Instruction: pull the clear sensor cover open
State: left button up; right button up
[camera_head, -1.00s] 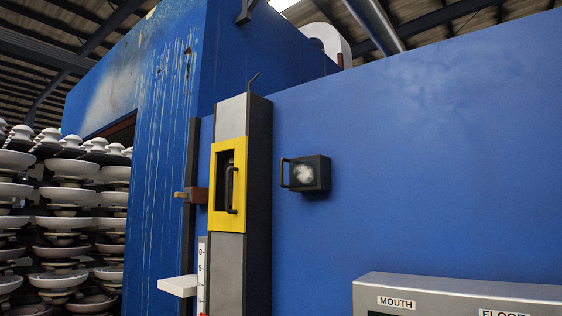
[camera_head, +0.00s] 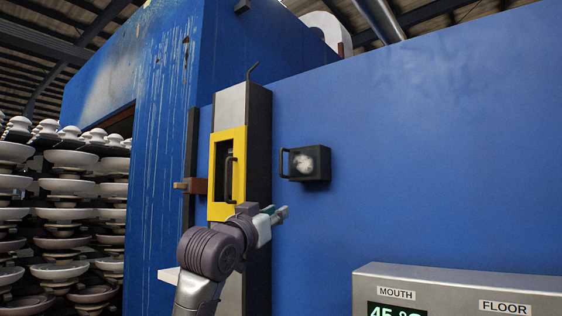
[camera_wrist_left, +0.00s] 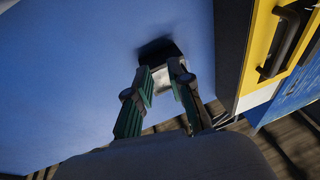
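A small dark box (camera_head: 309,164) with a cloudy, whitish clear face and a dark handle (camera_head: 283,162) on its left side sits on the blue wall; it looks like the sensor cover and appears closed. It also shows in the left wrist view, where the dark box (camera_wrist_left: 160,50) is beyond my fingers, with a pale patch between them. My left gripper (camera_head: 280,214) is below and slightly left of the box in the head view, apart from the handle. In the left wrist view my left gripper (camera_wrist_left: 160,82) has its fingers spread, with nothing held. My right gripper is not in view.
A grey column with a yellow frame (camera_head: 241,137) and a dark handle (camera_head: 229,180) stands left of the box. A grey panel (camera_head: 450,275) with a lit display is at lower right. Stacks of insulators (camera_head: 65,215) stand at far left. The blue wall right of the box is bare.

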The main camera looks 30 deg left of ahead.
pick_arm(q)
jog(key=n+t+y, duration=0.1)
send_near(281, 171)
jog(key=s+r, duration=0.1)
jog(key=s, duration=0.2)
jog(key=p+x, duration=0.3)
jog(key=x, duration=0.1)
jog(key=p+x, duration=0.3)
jog(key=x, duration=0.2)
jog(key=p+x, duration=0.3)
jog(key=x, duration=0.1)
jog(key=shift+w+d+r, duration=0.1)
jog(key=shift+w+r, duration=0.1)
jog(key=shift+r, duration=0.2)
jog(key=shift+w, duration=0.15)
grip_shut()
